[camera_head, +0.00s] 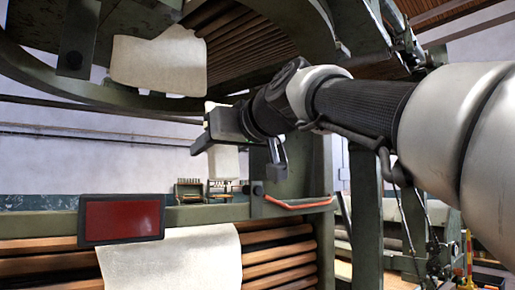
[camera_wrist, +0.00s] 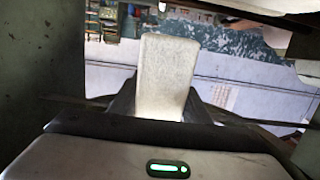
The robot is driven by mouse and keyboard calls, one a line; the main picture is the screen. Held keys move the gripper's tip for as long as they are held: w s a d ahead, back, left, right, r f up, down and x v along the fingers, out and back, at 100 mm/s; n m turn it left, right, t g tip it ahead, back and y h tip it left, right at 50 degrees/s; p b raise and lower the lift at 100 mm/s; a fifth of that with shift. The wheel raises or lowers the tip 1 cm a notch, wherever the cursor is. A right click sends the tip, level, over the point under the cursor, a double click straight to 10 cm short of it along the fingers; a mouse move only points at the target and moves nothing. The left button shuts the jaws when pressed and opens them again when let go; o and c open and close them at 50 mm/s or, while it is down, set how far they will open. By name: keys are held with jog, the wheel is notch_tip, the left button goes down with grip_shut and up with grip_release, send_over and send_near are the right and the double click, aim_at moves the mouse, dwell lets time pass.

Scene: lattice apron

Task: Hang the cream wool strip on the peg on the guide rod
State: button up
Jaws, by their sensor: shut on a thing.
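My gripper (camera_head: 221,138) is near the middle of the head view, in front of the green machine frame. It is shut on the cream wool strip (camera_head: 223,162), which hangs below the jaws, with a small end above them. In the wrist view the pale strip (camera_wrist: 166,72) stands between the two dark fingers, which partly cover its lower part. A thin dark rod (camera_head: 90,106) runs across the left of the head view, behind and left of my gripper; I cannot tell whether it is the guide rod. I cannot make out the peg.
A wide cream sheet (camera_head: 160,62) hangs at upper left, and another (camera_head: 175,262) lies over wooden rollers (camera_head: 275,253) below. A dark red panel (camera_head: 121,219) and an orange-red handle (camera_head: 298,202) sit on the green crossbeam. Green uprights stand close on the right.

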jog(key=shift+r+p+x, duration=0.15)
jog(key=shift+p+x, duration=0.1)
jog(key=shift+x, duration=0.5)
jog(key=shift+r+p+x, duration=0.1)
jog(key=shift+p+x, duration=0.15)
jog(key=shift+x, duration=0.5)
jog(key=shift+w+f, duration=0.1)
jog(key=shift+f, duration=0.2)
jog(key=shift+w+a+f+b, duration=0.15)
jog(key=shift+f+b, duration=0.15)
jog(key=shift+b, duration=0.2)
dwell(0.6)
jog(key=o, duration=1.1)
